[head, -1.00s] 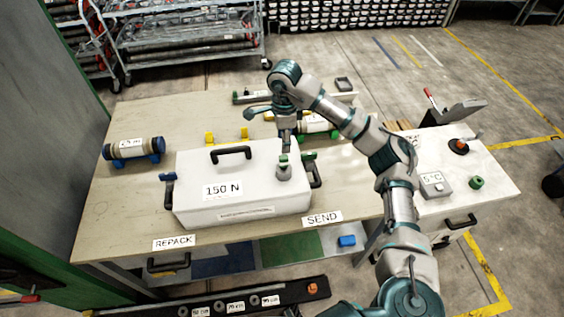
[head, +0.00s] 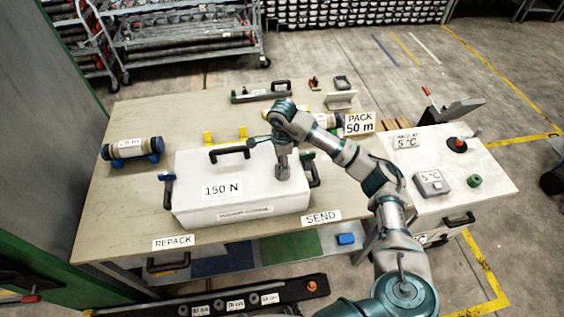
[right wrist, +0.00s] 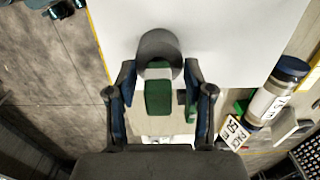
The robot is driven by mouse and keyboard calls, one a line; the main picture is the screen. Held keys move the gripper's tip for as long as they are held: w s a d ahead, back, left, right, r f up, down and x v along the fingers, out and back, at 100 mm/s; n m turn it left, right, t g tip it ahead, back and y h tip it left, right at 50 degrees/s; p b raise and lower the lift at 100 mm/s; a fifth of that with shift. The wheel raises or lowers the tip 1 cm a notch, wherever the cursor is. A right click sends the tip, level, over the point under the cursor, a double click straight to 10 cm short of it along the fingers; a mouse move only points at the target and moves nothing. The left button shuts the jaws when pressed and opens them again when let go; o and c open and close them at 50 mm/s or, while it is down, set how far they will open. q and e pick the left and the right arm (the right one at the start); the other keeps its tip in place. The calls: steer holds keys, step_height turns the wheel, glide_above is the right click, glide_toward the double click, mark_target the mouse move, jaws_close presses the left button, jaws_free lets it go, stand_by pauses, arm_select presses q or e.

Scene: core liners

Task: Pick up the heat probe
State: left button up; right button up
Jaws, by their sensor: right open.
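A grey round piece with a green grip, which seems to be the heat probe (right wrist: 157,98), stands on the lid of the white 150 N box (head: 240,190). My right gripper (right wrist: 160,73) is open, with one finger on each side of the green grip. My left gripper is not in view.
The box has a black lid handle (head: 230,152) left of my gripper and side latches. A core liner (head: 132,148) lies at the left, another behind my arm.

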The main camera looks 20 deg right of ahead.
jaws_close()
